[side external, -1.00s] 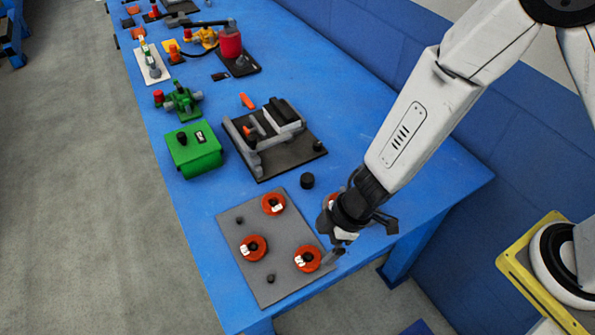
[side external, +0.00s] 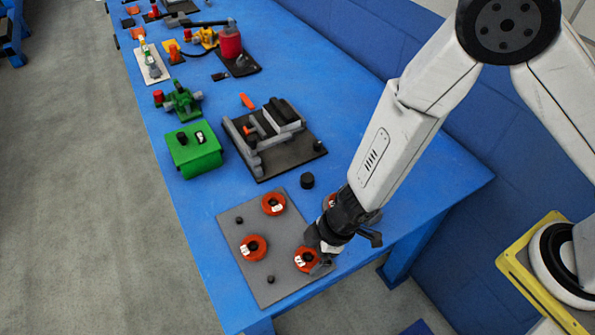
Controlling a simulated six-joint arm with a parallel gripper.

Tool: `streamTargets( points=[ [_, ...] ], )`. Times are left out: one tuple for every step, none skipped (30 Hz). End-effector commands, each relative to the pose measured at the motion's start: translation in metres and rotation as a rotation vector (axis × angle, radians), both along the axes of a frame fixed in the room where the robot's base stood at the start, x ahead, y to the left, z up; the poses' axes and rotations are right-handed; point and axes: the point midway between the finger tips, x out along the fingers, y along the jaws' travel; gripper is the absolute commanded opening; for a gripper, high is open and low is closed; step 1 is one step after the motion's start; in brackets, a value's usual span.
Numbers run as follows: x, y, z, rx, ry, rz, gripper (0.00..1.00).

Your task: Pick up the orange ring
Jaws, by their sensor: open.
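A grey square panel (side external: 262,290) lies near the front end of the blue table. Three orange-red rings with white labels and dark centres are on it: one at the back (side external: 273,203), one at the left (side external: 253,248), and one at the right front (side external: 303,260). Another orange ring (side external: 329,201) beside the panel is mostly hidden behind my gripper. My gripper (side external: 317,256) is open, pointing down at the right front ring, with its fingers overlapping that ring's right side. I cannot tell whether they touch it.
Small dark pegs stand on the panel, and a black cylinder (side external: 307,181) stands on the table behind it. Further back are a black board with grey rails (side external: 290,160), a green box (side external: 193,150) and other fixtures. The table's right side (side external: 440,185) is clear.

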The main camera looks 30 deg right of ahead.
Motion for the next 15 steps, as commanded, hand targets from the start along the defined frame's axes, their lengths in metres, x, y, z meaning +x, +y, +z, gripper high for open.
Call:
streamTargets(
  points=[
    [0.0004,0.0015,-0.0040,-0.001,0.001,-0.001,1.00],
    [0.0007,0.0022,-0.0058,-0.001,0.000,0.000,1.00],
    [0.0010,0.0029,-0.0076,0.000,0.000,0.001,1.00],
    [0.0012,0.0034,-0.0087,0.000,0.000,0.001,1.00],
    [0.0013,0.0037,-0.0096,0.000,0.000,0.001,1.00],
    [0.0015,0.0041,-0.0105,0.000,0.000,0.000,1.00],
    [0.0016,0.0043,-0.0110,0.000,0.000,0.000,1.00],
    [0.0016,0.0043,-0.0113,0.000,0.000,0.000,1.00],
    [0.0017,0.0044,-0.0115,0.000,0.000,0.000,1.00],
    [0.0017,0.0044,-0.0115,0.000,0.000,0.000,1.00],
    [0.0018,0.0045,-0.0114,0.000,0.000,0.000,1.00],
    [0.0017,0.0045,-0.0113,0.000,0.000,0.000,1.00],
    [0.0017,0.0045,-0.0113,0.000,0.000,0.000,1.00],
    [0.0017,0.0044,-0.0112,0.000,0.000,0.000,1.00],
    [0.0017,0.0044,-0.0112,0.000,0.000,0.000,1.00]
  ],
)
